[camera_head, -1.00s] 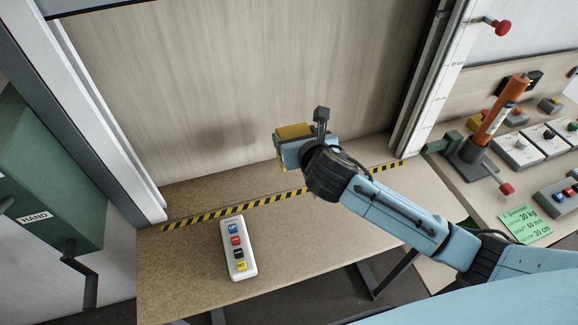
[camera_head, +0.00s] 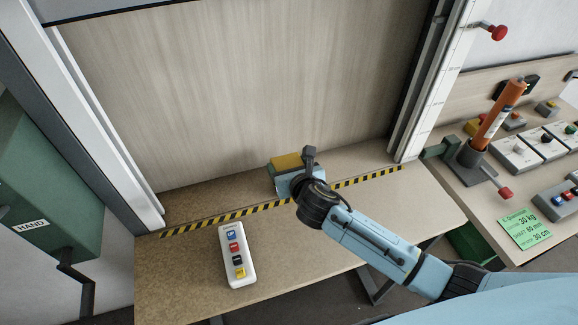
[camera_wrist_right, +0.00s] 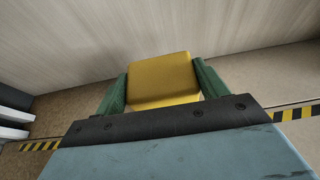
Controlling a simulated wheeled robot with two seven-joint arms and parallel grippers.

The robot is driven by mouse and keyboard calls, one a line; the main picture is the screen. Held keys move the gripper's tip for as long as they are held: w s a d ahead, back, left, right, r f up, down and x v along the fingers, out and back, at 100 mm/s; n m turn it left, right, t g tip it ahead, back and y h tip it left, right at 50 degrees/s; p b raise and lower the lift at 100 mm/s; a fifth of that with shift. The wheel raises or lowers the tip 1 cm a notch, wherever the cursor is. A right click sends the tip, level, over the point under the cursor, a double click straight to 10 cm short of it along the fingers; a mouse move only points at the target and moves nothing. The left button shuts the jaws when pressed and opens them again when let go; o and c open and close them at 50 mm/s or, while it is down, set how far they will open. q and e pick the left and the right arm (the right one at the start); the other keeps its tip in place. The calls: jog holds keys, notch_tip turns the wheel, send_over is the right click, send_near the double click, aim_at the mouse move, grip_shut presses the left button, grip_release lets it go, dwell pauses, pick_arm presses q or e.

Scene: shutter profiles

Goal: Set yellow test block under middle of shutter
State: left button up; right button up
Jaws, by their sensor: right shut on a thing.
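The yellow test block (camera_head: 287,161) is held in my right gripper (camera_head: 284,168), near the middle of the opening's width. In the right wrist view the yellow block (camera_wrist_right: 163,80) sits between the two green fingers of my right gripper (camera_wrist_right: 163,88), which touch its sides. The pale wooden shutter (camera_head: 230,80) stands behind the block. The block is at or just above the table top (camera_head: 190,270), around the striped line; I cannot tell whether it touches the table. My left gripper is out of view.
A white control box with coloured buttons (camera_head: 237,254) lies on the table, left of my right arm. A yellow-black striped line (camera_head: 215,219) crosses the table. White frame posts flank the shutter. An orange cylinder (camera_head: 497,115) and switch boxes stand at the right.

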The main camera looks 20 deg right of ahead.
jog(key=shift+r, duration=0.1)
jog(key=o, duration=1)
jog(key=shift+s, duration=0.1)
jog(key=p+v, duration=0.1)
jog(key=v, duration=1)
jog(key=shift+s+r, duration=0.15)
jog(key=shift+s, duration=0.25)
jog(key=shift+d, duration=0.1)
